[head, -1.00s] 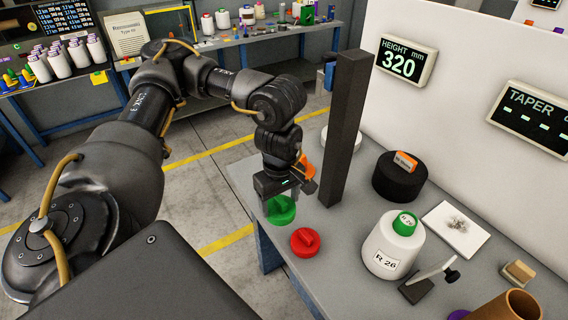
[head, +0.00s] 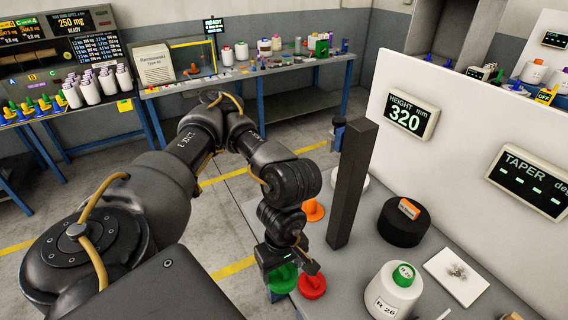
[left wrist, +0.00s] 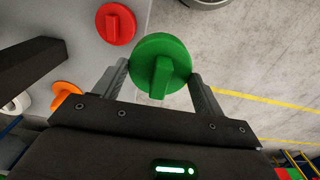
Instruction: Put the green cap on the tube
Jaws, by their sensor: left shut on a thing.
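The green cap (head: 282,279) is a round disc with a raised grip bar, held by my left gripper (head: 284,268). In the left wrist view the green cap (left wrist: 161,66) sits between the two grey fingers of the gripper (left wrist: 162,88), past the table edge with floor behind it. A brown cardboard tube (head: 512,317) barely shows at the bottom right of the head view; most of it is out of frame. My right gripper is not in view.
A red cap (head: 312,286) lies close to the green one, and an orange cap (head: 313,210) is behind. A dark upright post (head: 352,185) stands right of my gripper. A white bobbin (head: 390,295) and a black cylinder (head: 404,222) stand farther right.

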